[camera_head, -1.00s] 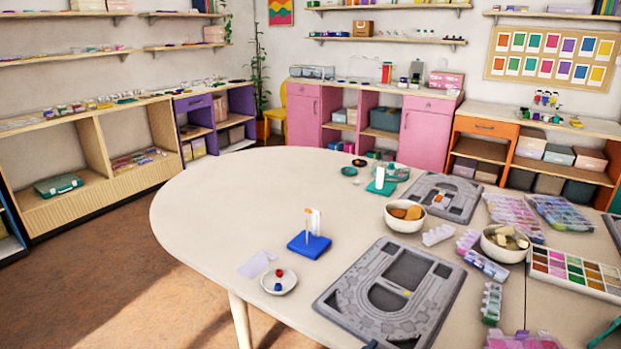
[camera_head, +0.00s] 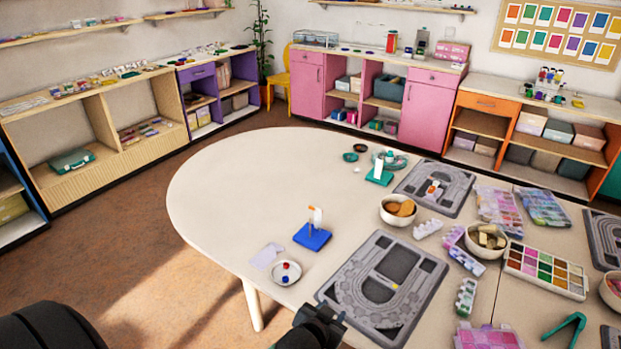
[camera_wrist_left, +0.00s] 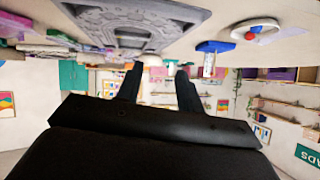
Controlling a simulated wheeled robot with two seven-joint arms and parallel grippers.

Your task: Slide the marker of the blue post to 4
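The blue post stand (camera_head: 312,238) sits on the near left part of the table, with an upright rod and a white card. A small orange piece (camera_head: 311,208) shows near its top; I cannot read any numbers. In the left wrist view, which is upside down, the blue base (camera_wrist_left: 215,46) shows right of my fingers, apart from them. My left gripper (camera_head: 321,311) is at the table's front edge, nearer than the post and below the grey bead board (camera_head: 341,290). Its fingers (camera_wrist_left: 160,69) are apart with nothing between them. My right gripper is not in view.
A white dish (camera_head: 276,277) with a red and a blue bead stands in front of the post, beside a pale card (camera_head: 266,256). A teal stand (camera_head: 380,177) is farther back. Bowls and bead trays crowd the right. The table's left side (camera_head: 230,190) is clear.

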